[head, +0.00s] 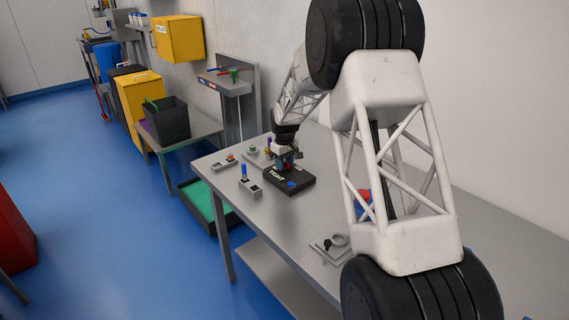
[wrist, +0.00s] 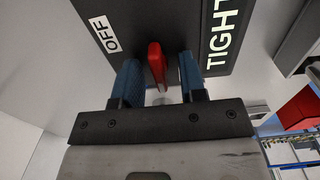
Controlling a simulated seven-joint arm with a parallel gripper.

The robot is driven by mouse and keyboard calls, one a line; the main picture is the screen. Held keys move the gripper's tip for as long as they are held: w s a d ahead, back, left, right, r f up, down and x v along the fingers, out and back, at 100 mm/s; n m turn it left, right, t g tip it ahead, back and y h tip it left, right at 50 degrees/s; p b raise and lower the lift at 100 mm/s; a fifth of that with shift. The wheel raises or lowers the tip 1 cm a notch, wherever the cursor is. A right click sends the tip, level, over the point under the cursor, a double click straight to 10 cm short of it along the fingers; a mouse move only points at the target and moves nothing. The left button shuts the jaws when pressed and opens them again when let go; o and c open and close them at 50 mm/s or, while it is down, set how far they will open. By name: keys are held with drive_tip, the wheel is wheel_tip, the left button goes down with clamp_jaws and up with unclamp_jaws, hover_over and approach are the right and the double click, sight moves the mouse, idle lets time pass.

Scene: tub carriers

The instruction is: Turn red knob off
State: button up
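The red knob (wrist: 156,62) is a narrow upright bar on a black box (wrist: 185,25). In the wrist view it stands between the two blue fingertips of my gripper (wrist: 159,78), with a small gap on each side. My gripper is open around it.
Small grey switch boxes (head: 250,188) stand to the left, one with an upright blue lever (head: 243,170). A grey plate with a ring (head: 333,243) lies near the table's front. Bare tabletop (head: 285,215) lies between them.

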clamp_jaws()
drive_tip(key=shift+m, duration=0.4)
drive_tip(key=m, duration=0.4)
drive_tip(key=shift+w+d, duration=0.1)
drive_tip(key=m, duration=0.4)
drive_tip(key=shift+d+m, duration=0.1)
drive_tip(key=shift+m, duration=0.2)
drive_tip(key=m, duration=0.4)
drive_tip(key=shift+d+m, duration=0.1)
drive_tip(key=shift+m, duration=0.2)
drive_tip(key=shift+d+m, duration=0.1)
drive_tip(key=shift+m, duration=1.9)
